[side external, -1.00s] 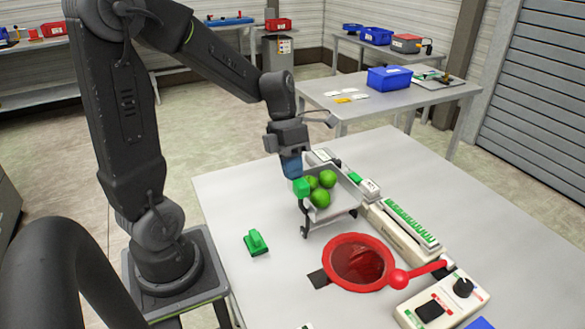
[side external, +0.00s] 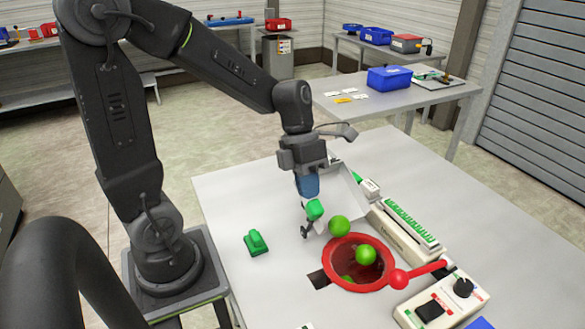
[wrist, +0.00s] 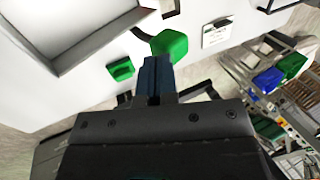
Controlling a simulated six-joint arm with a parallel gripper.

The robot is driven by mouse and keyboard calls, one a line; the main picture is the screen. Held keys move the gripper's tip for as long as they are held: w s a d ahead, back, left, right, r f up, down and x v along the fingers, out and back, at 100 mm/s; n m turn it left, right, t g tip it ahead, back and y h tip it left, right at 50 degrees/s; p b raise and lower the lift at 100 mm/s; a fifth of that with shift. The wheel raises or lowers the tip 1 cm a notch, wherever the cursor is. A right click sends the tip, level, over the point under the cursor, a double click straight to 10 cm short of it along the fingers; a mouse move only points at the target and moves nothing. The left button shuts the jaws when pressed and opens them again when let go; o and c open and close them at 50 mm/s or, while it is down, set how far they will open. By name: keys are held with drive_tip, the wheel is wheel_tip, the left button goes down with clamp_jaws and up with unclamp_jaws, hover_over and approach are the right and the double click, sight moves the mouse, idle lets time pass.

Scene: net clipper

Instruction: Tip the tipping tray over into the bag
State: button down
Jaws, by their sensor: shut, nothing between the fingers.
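The tipping tray (side external: 345,192) is a pale metal tray tilted steeply toward the bag in the side view. It also shows at the top left of the wrist view (wrist: 85,45), with no fruit in the part I see. Its green handle (side external: 314,209) is beside my gripper's fingertips, and it shows in the wrist view (wrist: 169,44). My gripper (side external: 308,194) is shut with nothing between its blue fingers. One green fruit (side external: 339,225) is at the tray's lower lip. Another (side external: 366,254) is over the bag (side external: 350,273), whose red ring is open. A third is partly visible inside.
A small green block (side external: 255,243) lies on the white table (side external: 225,195) left of the bag. A long device with green keys (side external: 410,222) and a control box with a black knob (side external: 440,302) stand on the right.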

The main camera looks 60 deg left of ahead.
sight(316, 207)
drive_tip(key=shift+d+f, duration=0.2)
drive_tip(key=shift+d, duration=0.55)
drive_tip(key=shift+d+f, duration=0.2)
drive_tip(key=shift+d, duration=0.5)
drive_tip(key=d+f, duration=0.3)
drive_tip(key=d, duration=0.2)
drive_tip(key=shift+s+d+f, duration=0.15)
drive_tip(key=shift+f, duration=0.1)
drive_tip(key=shift+r, duration=0.1)
drive_tip(key=v, duration=1.4)
drive_tip(key=shift+r, duration=0.2)
